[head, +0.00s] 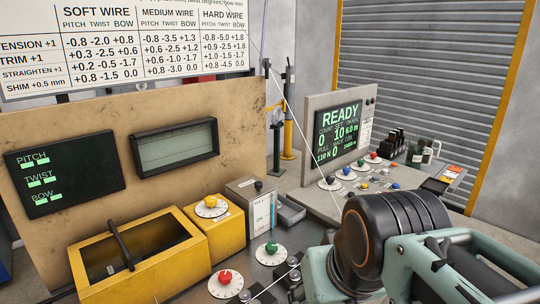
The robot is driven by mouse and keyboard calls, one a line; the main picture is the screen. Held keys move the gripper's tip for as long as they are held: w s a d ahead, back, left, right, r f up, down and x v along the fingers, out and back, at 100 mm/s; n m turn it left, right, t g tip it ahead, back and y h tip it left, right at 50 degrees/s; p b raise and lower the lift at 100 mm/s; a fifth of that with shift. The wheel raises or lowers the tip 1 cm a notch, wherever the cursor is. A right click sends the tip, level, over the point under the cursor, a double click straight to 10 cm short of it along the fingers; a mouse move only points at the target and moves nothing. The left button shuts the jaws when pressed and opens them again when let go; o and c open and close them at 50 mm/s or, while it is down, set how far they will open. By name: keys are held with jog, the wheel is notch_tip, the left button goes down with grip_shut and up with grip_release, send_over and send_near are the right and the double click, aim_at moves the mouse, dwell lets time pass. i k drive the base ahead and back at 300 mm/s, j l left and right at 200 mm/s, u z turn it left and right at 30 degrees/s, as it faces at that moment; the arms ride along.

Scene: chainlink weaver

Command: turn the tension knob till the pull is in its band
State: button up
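Several coloured knobs on white dials show, and I cannot read which one is the tension knob. A red knob (225,277) and a green knob (271,248) sit on the bench at the lower middle. A yellow knob (211,202) sits on top of a yellow housing. A small grey box (258,205) with a pale scale appears labelled PULL; its reading is too small to tell. The console screen (339,133) shows READY and, in its lower part, what looks like 110 N. My arm fills the lower right; my gripper's fingers do not show.
A wire chart (125,45) hangs above a tan panel with a dark PITCH, TWIST and BOW display (64,174) and a blank grey screen (175,146). The console shelf bears more knobs. A thin wire crosses the middle.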

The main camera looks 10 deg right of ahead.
aim_at(225, 277)
jog(key=k+l+z, duration=0.35)
jog(key=k, duration=0.2)
jog(key=i+j+u, duration=0.2)
jog(key=i+u, duration=0.65)
jog(key=k+l, duration=0.15)
jog(key=l, duration=0.15)
jog(key=k+l+z, duration=0.15)
jog(key=k+l+u, duration=0.15)
jog(key=l+u, duration=0.2)
jog(key=i+j, duration=0.15)
jog(key=j, duration=0.15)
jog(key=i+j+z, duration=0.1)
jog(key=i+j, duration=0.25)
jog(key=j, duration=0.2)
jog(key=z, duration=0.05)
